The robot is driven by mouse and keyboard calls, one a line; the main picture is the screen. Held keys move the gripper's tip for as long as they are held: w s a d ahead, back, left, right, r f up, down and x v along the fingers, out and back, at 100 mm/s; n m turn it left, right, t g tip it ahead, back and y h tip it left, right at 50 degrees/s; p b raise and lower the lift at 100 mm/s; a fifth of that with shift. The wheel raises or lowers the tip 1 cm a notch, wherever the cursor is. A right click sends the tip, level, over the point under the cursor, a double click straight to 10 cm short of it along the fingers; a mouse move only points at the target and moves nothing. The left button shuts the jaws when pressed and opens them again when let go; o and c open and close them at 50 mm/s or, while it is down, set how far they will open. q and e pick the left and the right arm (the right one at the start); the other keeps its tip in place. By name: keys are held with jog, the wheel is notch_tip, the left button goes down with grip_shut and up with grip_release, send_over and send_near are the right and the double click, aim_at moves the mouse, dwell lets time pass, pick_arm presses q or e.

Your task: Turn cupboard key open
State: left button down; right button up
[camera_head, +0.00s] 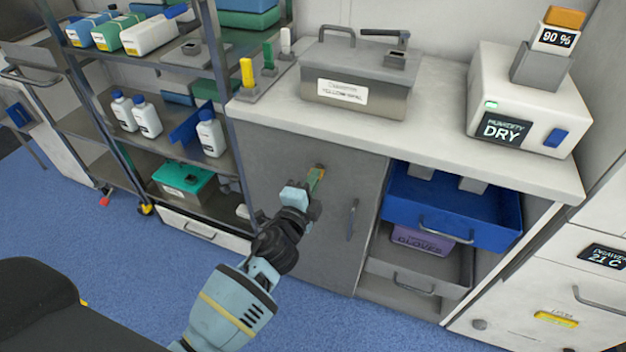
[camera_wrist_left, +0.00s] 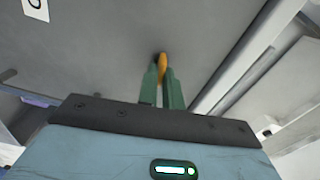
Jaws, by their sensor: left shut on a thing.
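The grey cupboard door (camera_head: 285,230) is under the white counter and looks closed, with a dark upright handle (camera_head: 352,219) on its right side. My left gripper (camera_head: 316,180) reaches the upper part of the door. In the left wrist view its green fingers (camera_wrist_left: 162,88) are shut on a yellow-orange key (camera_wrist_left: 163,64) at the door face. The key's far end is at a dark spot on the door, and the fingers hide part of it. My right gripper is not in view.
A blue drawer (camera_head: 455,210) sticks out right of the door, above a grey tray with a purple gloves box (camera_head: 422,240). A metal shelf rack (camera_head: 190,155) with bottles stands left. A steel box (camera_head: 357,85) and a humidity device (camera_head: 525,100) stand on the counter (camera_head: 440,135).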

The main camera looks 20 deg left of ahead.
pick_arm(q)
jog(key=shift+m, duration=0.9)
jog(key=c, duration=1.6)
grip_release()
jog(key=shift+o, duration=0.2)
jog(key=s, duration=0.8)
jog(key=shift+a, duration=0.15)
